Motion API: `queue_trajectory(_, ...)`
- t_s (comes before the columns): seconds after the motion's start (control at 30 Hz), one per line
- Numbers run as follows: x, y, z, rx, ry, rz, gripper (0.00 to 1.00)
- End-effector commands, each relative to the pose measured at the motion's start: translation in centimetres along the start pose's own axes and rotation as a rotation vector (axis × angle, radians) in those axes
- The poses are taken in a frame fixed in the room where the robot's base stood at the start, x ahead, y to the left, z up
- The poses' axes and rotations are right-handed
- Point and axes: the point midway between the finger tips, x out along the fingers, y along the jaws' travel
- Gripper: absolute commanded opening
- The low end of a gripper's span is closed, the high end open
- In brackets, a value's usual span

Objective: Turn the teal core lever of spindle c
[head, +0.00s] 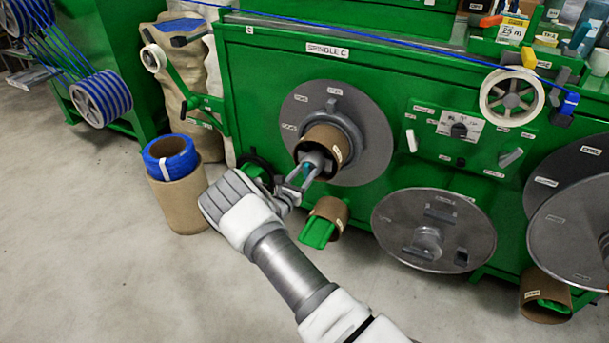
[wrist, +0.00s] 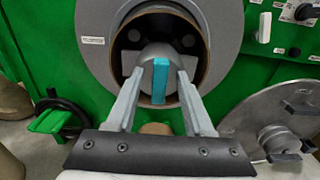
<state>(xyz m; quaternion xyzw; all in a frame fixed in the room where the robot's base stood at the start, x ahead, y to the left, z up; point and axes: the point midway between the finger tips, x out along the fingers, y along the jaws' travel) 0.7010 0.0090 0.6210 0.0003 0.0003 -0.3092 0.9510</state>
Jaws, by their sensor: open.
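Spindle C is the grey disc (head: 357,117) under the "SPINDLE C" label, with a brown cardboard core (head: 323,141) on its hub. The teal core lever (wrist: 161,81) stands upright at the centre of the hub inside the core in the wrist view. In the head view only a small bit of it shows between the fingers. My gripper (wrist: 163,78) is open, with one finger on each side of the lever. A gap shows between the lever and the fingers lower down; whether the tips touch anything, I cannot tell.
A black handwheel (wrist: 60,115) sits at the lower left of spindle C. A removed disc (head: 434,230) leans at the lower right. A cardboard tube with blue cable (head: 172,160) stands on the floor at left. A green chute (head: 319,231) is below the core.

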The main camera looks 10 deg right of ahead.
Motion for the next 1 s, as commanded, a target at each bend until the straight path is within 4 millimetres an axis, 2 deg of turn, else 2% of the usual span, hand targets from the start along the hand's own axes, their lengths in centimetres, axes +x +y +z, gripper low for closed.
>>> queue_trajectory(0.23, 0.06, 0.00, 0.02, -0.001, 0.000, 0.000, 0.53)
queue_trajectory(0.53, 0.03, 0.00, 0.01, 0.000, 0.000, 0.000, 0.00)
queue_trajectory(1.0, 0.02, -0.06, -0.01, 0.035, 0.000, -0.001, 0.00)
